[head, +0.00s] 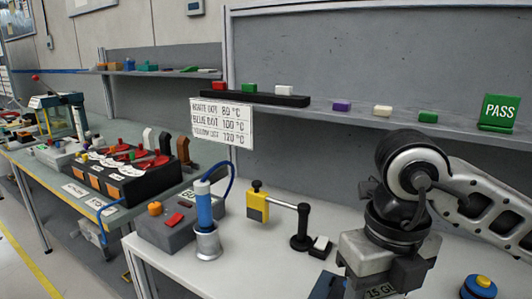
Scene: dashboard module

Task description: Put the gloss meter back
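My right gripper (380,277) points down over the front right of the white table, with its arm coming in from the right. A dark blue piece (326,286) shows just left of the gripper. I cannot tell whether the fingers touch or hold anything. My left gripper is out of view.
On the white table (270,262) stand a blue cylindrical tool in a metal cup (207,241), a grey control box (167,228), a yellow-and-black stand (258,206) and a blue-yellow button (478,287). A shelf (360,117) behind holds coloured blocks and a green PASS sign (498,112).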

